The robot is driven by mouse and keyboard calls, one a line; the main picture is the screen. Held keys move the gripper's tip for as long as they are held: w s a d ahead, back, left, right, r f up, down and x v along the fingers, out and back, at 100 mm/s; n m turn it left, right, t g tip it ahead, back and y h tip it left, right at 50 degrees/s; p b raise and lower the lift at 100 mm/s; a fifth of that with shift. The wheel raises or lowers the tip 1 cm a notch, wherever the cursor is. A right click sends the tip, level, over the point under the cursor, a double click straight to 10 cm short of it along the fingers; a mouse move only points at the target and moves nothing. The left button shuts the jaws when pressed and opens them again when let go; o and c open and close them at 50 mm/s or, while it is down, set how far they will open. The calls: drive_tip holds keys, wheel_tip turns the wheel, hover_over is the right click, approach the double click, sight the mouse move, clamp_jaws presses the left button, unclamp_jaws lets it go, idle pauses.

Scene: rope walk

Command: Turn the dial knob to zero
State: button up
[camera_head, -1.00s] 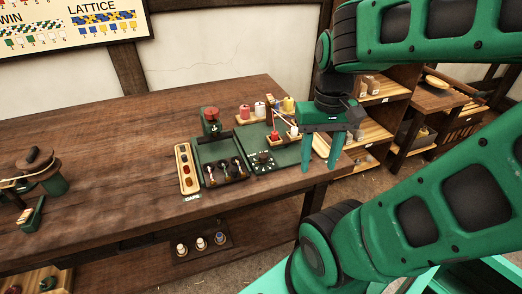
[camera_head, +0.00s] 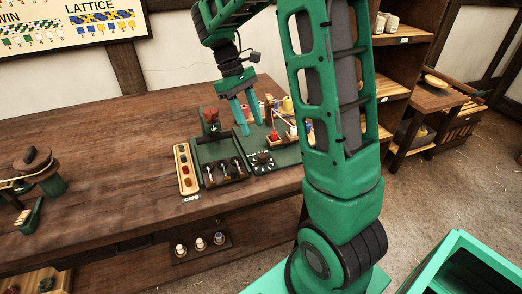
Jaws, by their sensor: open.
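The dial knob (camera_head: 262,158) is a small dark knob with pale marks around it, on the front of a green machine plate on the workbench. Its pointer setting is too small to read. My gripper (camera_head: 249,115) hangs above and behind the dial, with its two teal fingers pointing down, apart and empty. The fingers are clear of the dial. A green base panel (camera_head: 212,152) lies left of the dial.
Several small levers (camera_head: 223,171) stand left of the dial. A caps tray (camera_head: 185,170) lies further left. A red-topped post (camera_head: 210,118) and several thread spools (camera_head: 288,104) stand behind. The wooden bench (camera_head: 110,150) has bare room at left.

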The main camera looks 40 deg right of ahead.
sight(263, 155)
drive_tip(key=x, duration=1)
drive_tip(key=shift+s+f, duration=0.1)
drive_tip(key=shift+f, duration=0.25)
